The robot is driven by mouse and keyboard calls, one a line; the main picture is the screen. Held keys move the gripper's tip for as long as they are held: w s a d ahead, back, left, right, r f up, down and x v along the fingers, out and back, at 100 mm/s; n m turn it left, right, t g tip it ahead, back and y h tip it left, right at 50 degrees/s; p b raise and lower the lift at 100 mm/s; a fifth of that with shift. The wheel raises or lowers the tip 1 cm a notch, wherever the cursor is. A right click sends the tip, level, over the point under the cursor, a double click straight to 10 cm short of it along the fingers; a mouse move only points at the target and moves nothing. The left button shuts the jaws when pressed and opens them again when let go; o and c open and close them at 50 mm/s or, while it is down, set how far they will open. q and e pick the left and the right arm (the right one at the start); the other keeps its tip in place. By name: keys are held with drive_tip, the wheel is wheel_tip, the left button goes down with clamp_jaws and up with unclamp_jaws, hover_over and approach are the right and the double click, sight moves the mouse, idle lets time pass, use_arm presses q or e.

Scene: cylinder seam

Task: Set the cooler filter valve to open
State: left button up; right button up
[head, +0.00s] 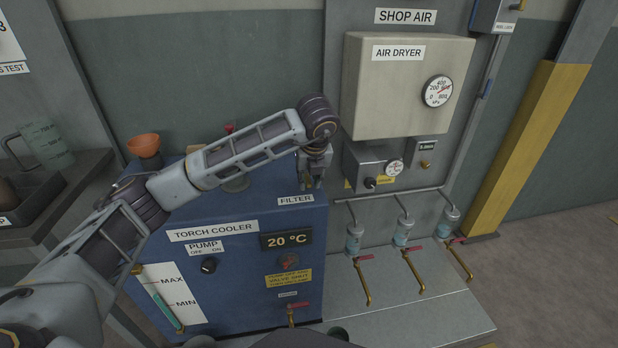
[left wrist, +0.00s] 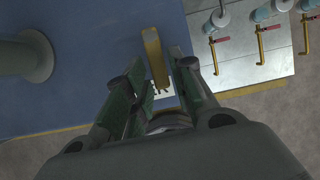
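The torch cooler (head: 250,276) is a blue cabinet with a FILTER label (head: 296,200) on its top front edge. My left gripper (head: 313,180) is above that corner, pointing down, and mostly hides the filter valve in the head view. In the left wrist view, a brass-yellow lever (left wrist: 155,57) by the partly hidden label runs between the fingers of my left gripper (left wrist: 160,72). The fingers are apart, with gaps beside the lever. I cannot tell whether either finger touches it. My right gripper is not in view.
Drain lines with red handles (head: 366,257) stand right of the cabinet. The air dryer (head: 405,85) and a small grey box (head: 375,165) are on the wall behind. An orange funnel (head: 144,146) is at the back left. The cooler front has a pump knob (head: 208,266) and red-handled valve (head: 299,305).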

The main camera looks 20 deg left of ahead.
use_arm(q)
drive_tip(key=shift+o, duration=0.8)
drive_tip(key=v, duration=1.2)
idle(0.4)
